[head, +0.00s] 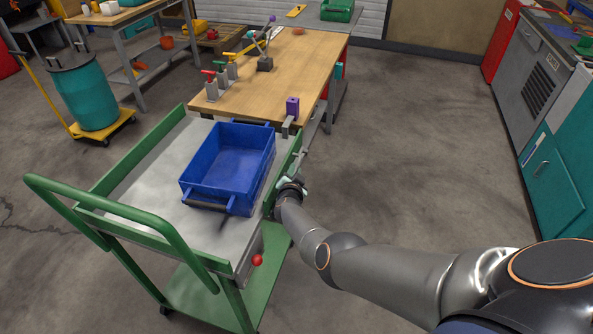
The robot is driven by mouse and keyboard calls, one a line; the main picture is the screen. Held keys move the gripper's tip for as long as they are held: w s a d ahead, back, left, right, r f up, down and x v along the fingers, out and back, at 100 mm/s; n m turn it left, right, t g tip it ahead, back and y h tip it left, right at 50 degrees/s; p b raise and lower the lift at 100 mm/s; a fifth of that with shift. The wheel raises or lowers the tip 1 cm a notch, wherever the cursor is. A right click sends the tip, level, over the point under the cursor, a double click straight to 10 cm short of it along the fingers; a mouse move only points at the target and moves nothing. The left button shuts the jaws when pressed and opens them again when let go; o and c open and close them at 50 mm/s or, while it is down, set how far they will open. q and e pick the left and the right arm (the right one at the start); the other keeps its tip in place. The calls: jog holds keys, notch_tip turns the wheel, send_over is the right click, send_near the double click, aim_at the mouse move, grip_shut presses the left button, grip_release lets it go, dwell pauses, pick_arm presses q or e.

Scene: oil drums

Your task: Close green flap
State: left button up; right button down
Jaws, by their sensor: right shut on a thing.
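The green flap (289,159) is the upright green board along the right side of the green cart, beside its grey metal top. My right gripper (288,183) is at the outer face of this board, and its arm comes in from the lower right. The gripper is shut on the flap's edge; its fingertips are small and partly hidden by the wrist. My left gripper is not in view.
A blue bin (232,158), empty, stands on the cart top (150,193) close to the flap. A wooden workbench (290,68) with clamps adjoins the cart's far end. A red knob (257,260) shows at the near corner. Floor to the right is clear.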

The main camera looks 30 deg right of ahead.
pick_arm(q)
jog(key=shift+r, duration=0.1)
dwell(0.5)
pick_arm(e)
jog(key=c, duration=1.2)
grip_release()
jog(key=shift+o, duration=0.2)
